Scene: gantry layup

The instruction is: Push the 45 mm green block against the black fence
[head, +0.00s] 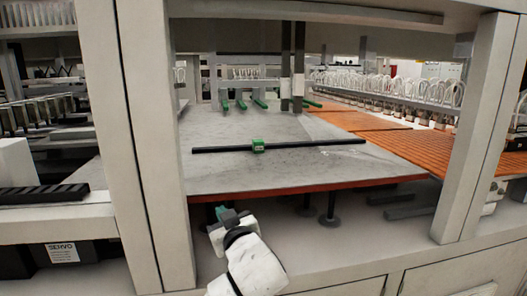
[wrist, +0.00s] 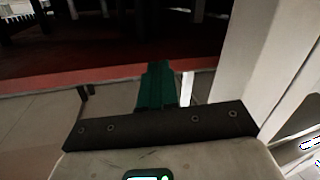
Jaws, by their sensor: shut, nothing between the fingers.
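The green block (head: 258,146) sits on the grey table top (head: 225,175), at the black fence (head: 315,144). It covers a short stretch of the fence in the head view; whether the two touch I cannot tell. The fence is a long thin bar running left to right across the table. My gripper (head: 222,211) is in front of the table and below its front edge, well away from the block. Its green fingers (wrist: 156,86) are shut and empty in the wrist view. Neither block nor fence shows in the wrist view.
The table's red-brown front edge (head: 310,188) lies between my gripper and the table top; its edge also shows in the wrist view (wrist: 100,76). Pale posts stand left (head: 150,130) and right (head: 475,130). The table top before the fence is clear. Orange slatted panels (head: 415,148) lie at the right.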

